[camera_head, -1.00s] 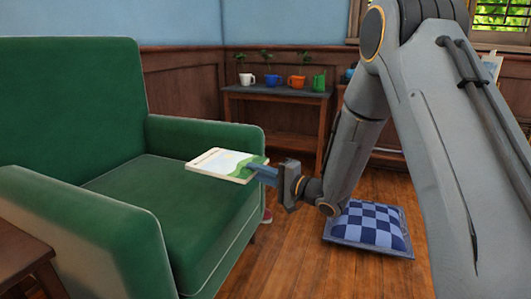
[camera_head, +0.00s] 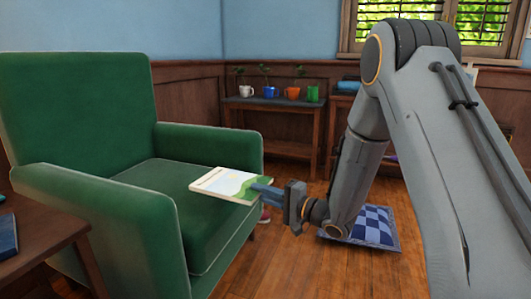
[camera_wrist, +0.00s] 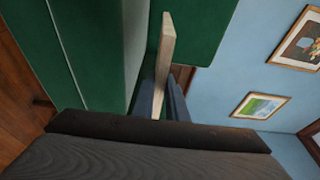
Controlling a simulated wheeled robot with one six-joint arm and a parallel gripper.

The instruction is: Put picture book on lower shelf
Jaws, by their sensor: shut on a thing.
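The picture book (camera_head: 226,184) is a thin book with a pale cover and a green patch. My gripper (camera_head: 264,190) is shut on its right edge and holds it flat in the air, in front of the green armchair's seat in the head view. In the wrist view the book (camera_wrist: 163,62) shows edge-on between the blue fingers of my gripper (camera_wrist: 164,95). A low wooden table with a lower shelf (camera_head: 283,149) stands at the back wall. I cannot tell whether that is the shelf meant.
The green armchair (camera_head: 85,110) fills the left. A wooden side table (camera_head: 40,238) with a dark book (camera_head: 4,236) is at the front left. A checked cushion (camera_head: 372,224) lies on the floor behind my arm. Mugs and plants (camera_head: 268,91) stand on the back table. Floor is open at front centre.

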